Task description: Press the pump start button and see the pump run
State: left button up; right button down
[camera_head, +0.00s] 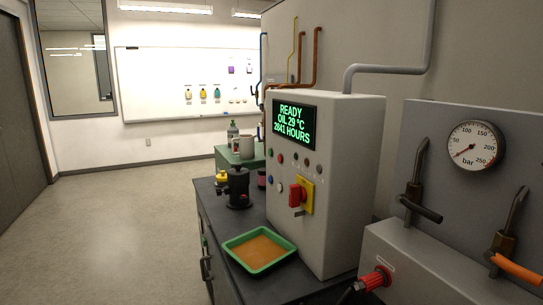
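A light grey control cabinet (345,200) stands on the dark bench at the centre right. Its screen (294,126) reads "READY, OIL 29 °C, 2841 HOURS" in green letters. Below it is a row of small round lamps or buttons, one of them red (281,158). A red rotary switch (295,195) is on a yellow plate. I cannot read any label to tell which is the pump start button. No pump is clearly identifiable. Neither gripper shows.
A green tray (235,261) with brown content lies on the bench before the cabinet. A black device (237,187) stands behind it. At right are a pressure gauge (474,146) with its needle near the low end and an orange handle (517,269). Floor (120,220) at left is clear.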

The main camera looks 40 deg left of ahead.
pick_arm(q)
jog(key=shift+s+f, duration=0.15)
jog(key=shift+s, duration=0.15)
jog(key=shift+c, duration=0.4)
